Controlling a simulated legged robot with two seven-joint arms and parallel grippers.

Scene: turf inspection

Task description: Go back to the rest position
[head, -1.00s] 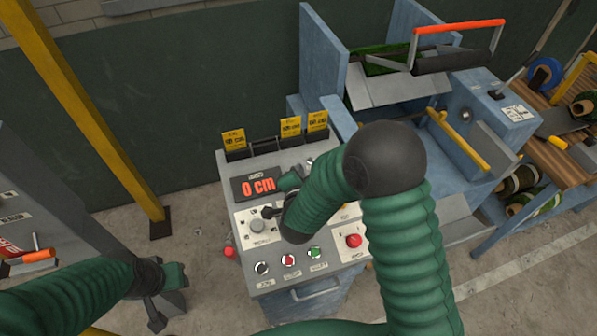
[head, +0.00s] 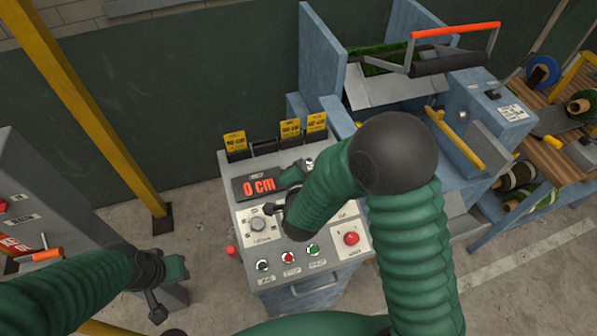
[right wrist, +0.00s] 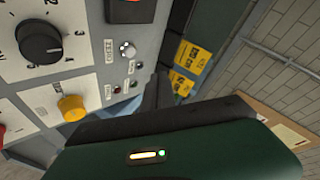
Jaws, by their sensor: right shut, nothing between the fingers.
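My right gripper (head: 272,210) is dark and shut, with nothing in it. It hangs over the grey control console, below the red "0 cm" display (head: 255,185). My green right forearm hides part of the console. In the right wrist view the dark fingers (right wrist: 157,88) are together in front of the panel, near a black knob (right wrist: 40,43) and a yellow knob (right wrist: 72,107); whether they touch the panel I cannot tell. My left gripper (head: 157,302) is at lower left, above the floor beside a grey cabinet. Its finger opening is unclear.
The console (head: 240,218) has a red stop button (head: 351,238), several small buttons and yellow cards (head: 290,129) on its back edge. A yellow post (head: 95,115) stands behind left, the grey cabinet (head: 60,190) at left. A blue machine (head: 510,112) and a wooden bench stand right.

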